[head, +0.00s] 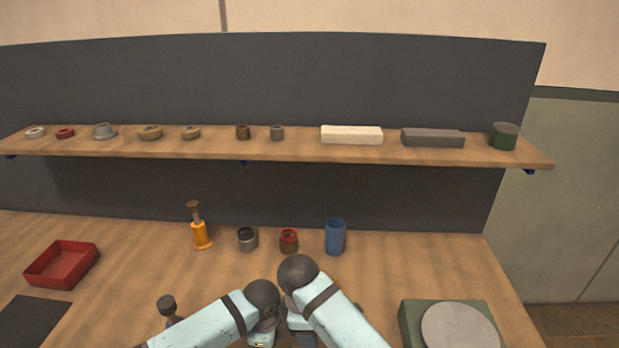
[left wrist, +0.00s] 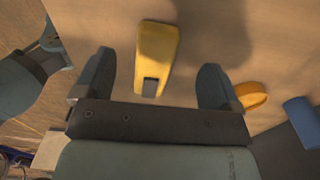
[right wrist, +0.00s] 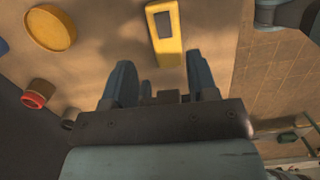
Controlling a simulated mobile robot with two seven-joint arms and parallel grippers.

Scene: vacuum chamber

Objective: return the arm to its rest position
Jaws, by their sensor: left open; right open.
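My two pale blue arms come together at the bottom centre of the head view, the left arm (head: 215,325) and the right arm (head: 345,320). They hide most of both grippers there. In the left wrist view my left gripper (left wrist: 156,82) is open, with its fingers wide apart. A yellow device with a dark grey window (left wrist: 155,45) shows in the gap beyond them. In the right wrist view my right gripper (right wrist: 160,80) is open. A yellow device (right wrist: 165,30) lies beyond its fingertips, apart from them.
A blue cup (head: 335,238), an orange bottle (head: 201,234) and two small ringed parts stand behind the arms. A red tray (head: 62,265) is at left, a green scale-like block (head: 410,325) at right. A shelf (head: 290,149) with several parts runs above the bench.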

